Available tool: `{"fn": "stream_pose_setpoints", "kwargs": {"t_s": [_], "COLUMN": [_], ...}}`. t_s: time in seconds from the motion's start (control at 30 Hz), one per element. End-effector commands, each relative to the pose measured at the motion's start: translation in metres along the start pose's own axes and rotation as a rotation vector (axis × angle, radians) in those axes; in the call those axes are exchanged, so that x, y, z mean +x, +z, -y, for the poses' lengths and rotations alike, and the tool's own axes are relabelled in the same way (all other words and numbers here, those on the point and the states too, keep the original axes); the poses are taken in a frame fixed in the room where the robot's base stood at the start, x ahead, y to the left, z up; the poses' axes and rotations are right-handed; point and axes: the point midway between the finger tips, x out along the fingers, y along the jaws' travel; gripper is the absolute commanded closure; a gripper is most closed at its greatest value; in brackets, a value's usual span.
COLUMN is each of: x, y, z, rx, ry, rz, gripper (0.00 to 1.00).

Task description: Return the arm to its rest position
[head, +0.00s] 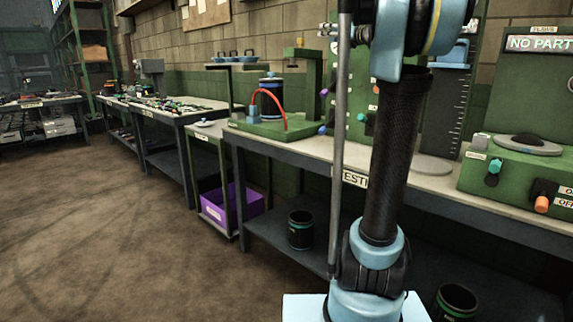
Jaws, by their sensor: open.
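My arm (393,165) rises from its light blue base joint in the right half of the head view. Its dark, upright link leads to a large blue and black joint (428,30) at the top edge. The arm beyond that joint runs out of the picture, so my gripper is not in view. A thin grey pole stands just left of the arm. The arm hides part of the bench behind it, including part of its label.
The long bench (313,147) runs along the wall, carrying a green fixture with a black sleeve (270,100) and red hose. A green machine (520,165) with knobs stands at right. Below are black cylinders (300,230) and a purple bin (238,203). Open floor (120,240) lies left.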

Motion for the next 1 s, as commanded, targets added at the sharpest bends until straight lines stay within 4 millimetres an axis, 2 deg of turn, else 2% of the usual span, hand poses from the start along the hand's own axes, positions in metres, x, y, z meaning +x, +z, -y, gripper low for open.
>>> {"fn": "stream_pose_setpoints", "kwargs": {"t_s": [0.27,0.37,0.47,0.57,0.67,0.83,1.0], "x": [-0.028,-0.050,-0.078,-0.111,-0.145,-0.204,-0.258], "y": [-0.003,-0.014,-0.035,-0.065,-0.105,-0.187,-0.277], "z": [0.018,0.030,0.045,0.058,0.067,0.070,0.057], "rx": [0.281,0.457,0.660,0.866,1.072,1.414,1.719], "ry": [-0.195,-0.302,-0.415,-0.528,-0.641,-0.838,-1.034], "rz": [0.150,0.237,0.329,0.420,0.501,0.643,0.753], "gripper": [0.52,0.52,0.52,0.52,0.52,0.52,0.52]}}
